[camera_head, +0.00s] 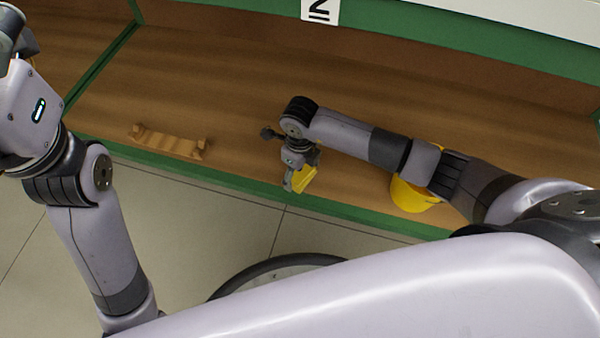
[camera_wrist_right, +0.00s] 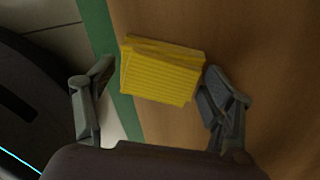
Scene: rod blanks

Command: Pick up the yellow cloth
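The yellow cloth (camera_wrist_right: 163,78) is a folded, ribbed stack lying on the wooden shelf near its green front edge. It also shows in the head view (camera_head: 306,179), partly hidden by my right gripper (camera_head: 291,181). In the right wrist view my right gripper (camera_wrist_right: 159,82) is open, with one finger on each side of the cloth. No grip on it shows, and I cannot tell whether a finger touches it. My left arm is at the left of the head view; its gripper is out of the picture.
A wooden rack (camera_head: 168,143) stands on the shelf to the left. A yellow bucket (camera_head: 408,196) stands to the right, partly behind my right arm. The shelf (camera_head: 225,115) between the rack and my right gripper is clear. A white label (camera_head: 320,10) is at the back.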

